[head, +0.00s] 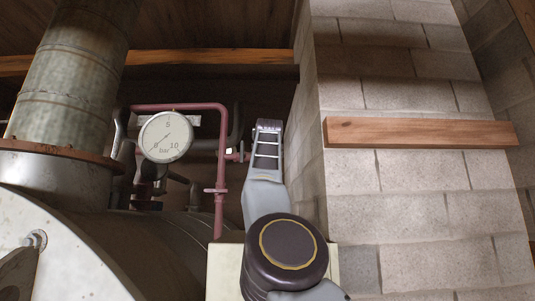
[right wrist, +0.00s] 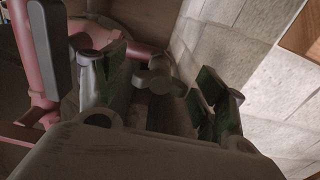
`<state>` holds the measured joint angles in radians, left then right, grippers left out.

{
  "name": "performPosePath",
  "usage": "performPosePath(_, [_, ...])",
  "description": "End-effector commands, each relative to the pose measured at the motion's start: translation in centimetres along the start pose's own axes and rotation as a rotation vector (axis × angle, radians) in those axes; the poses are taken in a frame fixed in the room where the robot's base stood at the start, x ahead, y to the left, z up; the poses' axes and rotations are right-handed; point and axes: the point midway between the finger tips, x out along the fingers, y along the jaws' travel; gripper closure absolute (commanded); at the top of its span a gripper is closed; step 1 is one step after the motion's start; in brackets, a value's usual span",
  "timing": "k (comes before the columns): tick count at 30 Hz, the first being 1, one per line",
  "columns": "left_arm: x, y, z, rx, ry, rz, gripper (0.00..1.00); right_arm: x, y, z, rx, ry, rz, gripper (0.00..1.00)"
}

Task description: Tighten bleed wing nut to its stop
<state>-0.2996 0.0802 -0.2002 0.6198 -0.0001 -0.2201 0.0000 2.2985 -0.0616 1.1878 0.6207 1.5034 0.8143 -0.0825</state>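In the right wrist view a grey metal wing nut (right wrist: 158,76) shows beyond and between the two fingers of my right gripper (right wrist: 162,92). The fingers are open, with green-tinted inner pads, one on each side of the nut. I see no contact, and the depth gap is hard to judge. In the head view my right gripper (head: 268,126) is seen from behind, reaching up beside the end of a red pipe (head: 221,180). The wing nut is not clearly visible there, with the gripper close to its place. My left gripper is in neither view.
A round pressure gauge (head: 166,137) stands left of the pipe. A large metal boiler (head: 60,245) and its flue (head: 75,75) fill the left. A block wall (head: 400,205) with a wooden ledge (head: 420,132) stands close on the right of my right arm.

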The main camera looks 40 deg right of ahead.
Motion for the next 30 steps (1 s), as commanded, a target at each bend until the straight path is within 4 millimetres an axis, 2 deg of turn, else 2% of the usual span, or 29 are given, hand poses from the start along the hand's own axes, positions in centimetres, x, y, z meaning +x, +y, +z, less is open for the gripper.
performPosePath(1, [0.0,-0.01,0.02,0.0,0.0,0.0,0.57,-0.01,0.01,0.0,0.0,0.0,0.0,0.41])
performPosePath(8, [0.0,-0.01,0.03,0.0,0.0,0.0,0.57,-0.01,0.02,-0.01,0.0,0.0,0.0,0.7])
performPosePath(20, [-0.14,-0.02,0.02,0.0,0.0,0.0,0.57,0.02,0.08,-0.06,0.026,0.002,0.001,0.7])
performPosePath(30, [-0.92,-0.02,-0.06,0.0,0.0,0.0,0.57,0.06,0.11,-0.06,0.19,0.004,0.0,0.7])
